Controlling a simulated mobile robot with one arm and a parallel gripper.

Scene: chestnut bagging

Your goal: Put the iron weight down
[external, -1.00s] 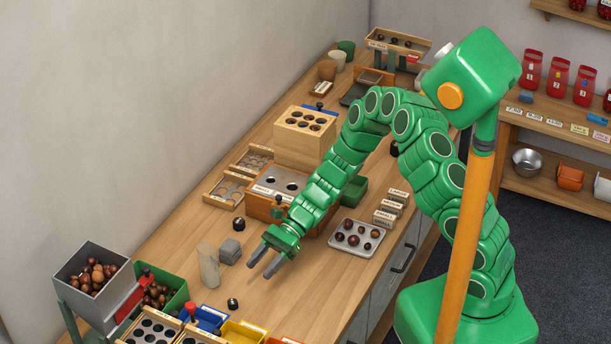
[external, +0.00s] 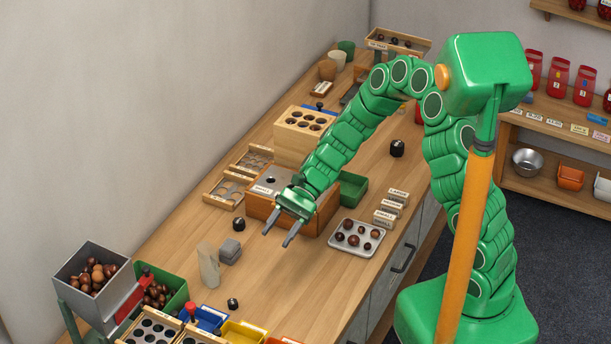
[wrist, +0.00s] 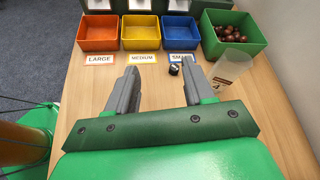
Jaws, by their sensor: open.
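My gripper (external: 278,238) is open and empty above the table, in front of the wooden box with the metal top. In the wrist view its jaws (wrist: 162,72) stand wide apart with bare table between them. I cannot tell which is the iron weight.
Coloured bins (wrist: 142,33) and a green bin (wrist: 230,46) of chestnuts are ahead.

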